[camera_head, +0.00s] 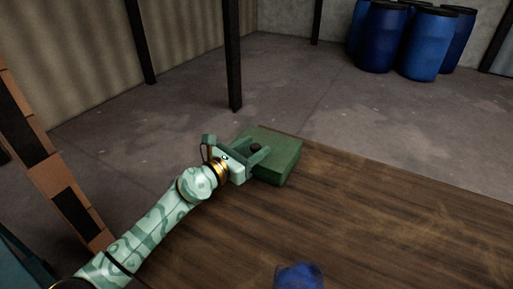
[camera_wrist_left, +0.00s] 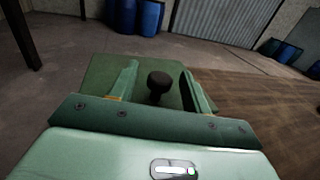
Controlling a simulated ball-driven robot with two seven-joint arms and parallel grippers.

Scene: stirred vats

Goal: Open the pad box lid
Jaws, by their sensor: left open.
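The pad box (camera_head: 285,160) is a green box on the far left corner of the wooden table, with its lid shut. A dark round knob (camera_head: 256,147) stands on the lid. In the left wrist view the knob (camera_wrist_left: 159,82) stands between the two fingers, with the green lid (camera_wrist_left: 105,70) around it. My left gripper (camera_head: 255,152) is open at the lid, one finger on each side of the knob, with gaps showing. I cannot tell whether the fingertips touch the lid. My right gripper is not in view.
The wooden table (camera_head: 400,215) is mostly clear to the right of the box. A blue object (camera_head: 299,276) is at the bottom edge, partly cut off. A dark post (camera_head: 233,55) and several blue barrels (camera_head: 425,45) stand on the floor beyond the table.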

